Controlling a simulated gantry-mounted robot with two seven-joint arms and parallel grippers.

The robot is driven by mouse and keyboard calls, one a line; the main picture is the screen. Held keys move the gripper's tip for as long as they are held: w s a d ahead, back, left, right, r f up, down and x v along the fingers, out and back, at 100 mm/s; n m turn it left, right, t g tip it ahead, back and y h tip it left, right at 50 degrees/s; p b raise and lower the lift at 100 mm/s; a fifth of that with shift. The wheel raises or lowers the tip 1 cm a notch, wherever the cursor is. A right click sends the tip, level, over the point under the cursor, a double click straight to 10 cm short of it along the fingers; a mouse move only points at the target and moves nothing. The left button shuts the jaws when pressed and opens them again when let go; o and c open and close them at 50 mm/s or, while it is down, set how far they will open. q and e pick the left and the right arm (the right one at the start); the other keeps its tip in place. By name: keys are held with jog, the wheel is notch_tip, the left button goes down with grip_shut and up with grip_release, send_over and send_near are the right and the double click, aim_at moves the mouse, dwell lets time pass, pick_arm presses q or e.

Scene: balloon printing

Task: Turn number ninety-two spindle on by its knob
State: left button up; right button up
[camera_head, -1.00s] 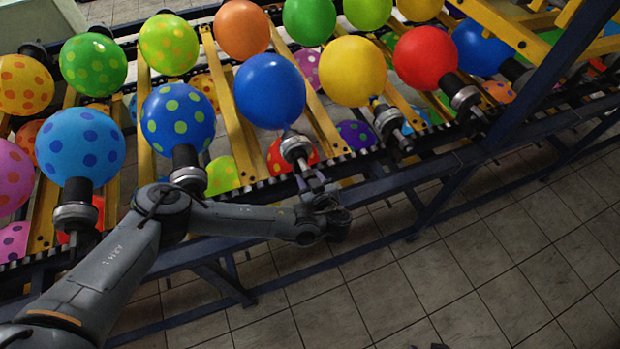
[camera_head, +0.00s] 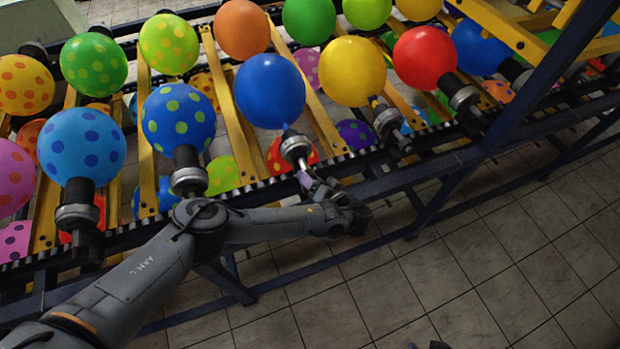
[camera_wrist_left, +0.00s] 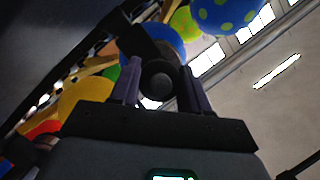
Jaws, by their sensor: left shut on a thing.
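The spindle (camera_head: 295,149) under the plain blue balloon (camera_head: 270,91) sticks out from the near rail of the rack in the head view. My left gripper (camera_head: 307,181) is at the spindle's near end. In the left wrist view, the two fingers of my left gripper (camera_wrist_left: 160,90) stand on either side of a round dark knob (camera_wrist_left: 157,79) and are shut on it. No number can be read on the spindle. The knob is too small and covered to make out in the head view.
Neighbouring spindles carry a spotted blue balloon (camera_head: 178,118) to the left and a yellow balloon (camera_head: 352,71) to the right. A dark blue rail (camera_head: 400,180) runs below the spindles. The tiled floor (camera_head: 470,260) in front is clear.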

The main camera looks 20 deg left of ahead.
pick_arm(q)
jog(key=m+y+b, duration=0.1)
jog(key=m+y, duration=0.1)
jog(key=m, duration=0.2)
jog(key=shift+m, duration=0.3)
jog(key=shift+y, duration=0.3)
dwell(0.3)
jog(key=o, duration=1)
jog(key=shift+o, duration=0.2)
jog(key=shift+d, duration=0.1)
jog(key=shift+s+d, duration=0.1)
jog(key=shift+d, duration=0.1)
jog(key=p+v, duration=0.3)
jog(key=v, duration=0.6)
jog(key=shift+s+d, duration=0.2)
jog(key=shift+d, duration=0.4)
